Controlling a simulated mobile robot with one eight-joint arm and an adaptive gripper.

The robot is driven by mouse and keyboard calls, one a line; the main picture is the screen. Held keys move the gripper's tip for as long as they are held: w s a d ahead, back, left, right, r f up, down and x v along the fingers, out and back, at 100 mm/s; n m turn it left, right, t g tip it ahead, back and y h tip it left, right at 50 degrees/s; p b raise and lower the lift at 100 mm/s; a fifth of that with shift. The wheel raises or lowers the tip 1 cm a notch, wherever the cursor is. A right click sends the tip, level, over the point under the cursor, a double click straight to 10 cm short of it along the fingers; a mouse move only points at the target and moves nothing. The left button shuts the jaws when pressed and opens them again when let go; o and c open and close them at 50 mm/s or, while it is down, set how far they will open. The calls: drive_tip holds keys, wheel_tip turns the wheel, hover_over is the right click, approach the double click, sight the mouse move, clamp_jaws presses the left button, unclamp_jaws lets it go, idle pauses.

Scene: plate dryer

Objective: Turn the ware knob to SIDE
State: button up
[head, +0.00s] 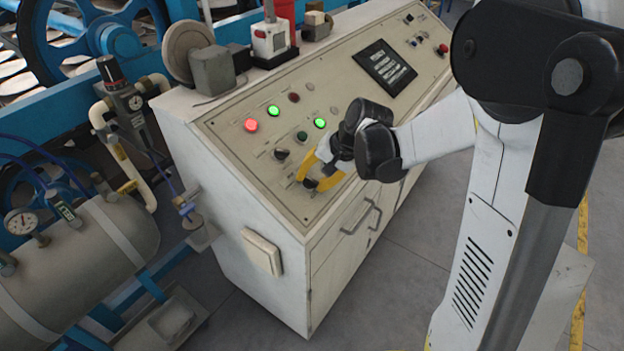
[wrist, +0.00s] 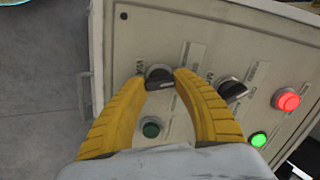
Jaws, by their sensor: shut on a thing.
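The ware knob (wrist: 159,75) is a dark selector knob on the sloped face of a cream control panel (head: 225,126). In the wrist view a partly readable label starting "WA" is beside it. My gripper (wrist: 161,83) has its two yellow fingers on either side of the knob's dark handle and is shut on it. The handle lies nearly level in that view; the position it points to cannot be read. In the head view my gripper (head: 311,183) is at the panel's near lower corner, and its fingers largely hide the knob.
A second selector knob (wrist: 232,90) is close to the right finger. A dark green button (wrist: 151,130) lies between the fingers. A lit red button (head: 251,125), lit green buttons (head: 320,123) and a dark screen (head: 384,66) share the panel. Drawer handles (head: 362,217) project from the cabinet front.

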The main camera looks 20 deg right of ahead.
idle(0.4)
drive_tip(key=o, duration=1.2)
drive_tip(key=shift+r, duration=0.1)
drive_tip(key=v, duration=1.1)
drive_tip(key=shift+s+d+r, duration=0.15)
drive_tip(key=shift+r, duration=0.2)
drive_tip(key=s+a+n+t+h, duration=0.3)
drive_tip(key=s+n, duration=0.3)
drive_tip(key=s, duration=1)
drive_tip(key=shift+a+r+n+h, duration=0.3)
drive_tip(key=shift+a+r+h, duration=0.2)
drive_tip(key=shift+a, duration=0.15)
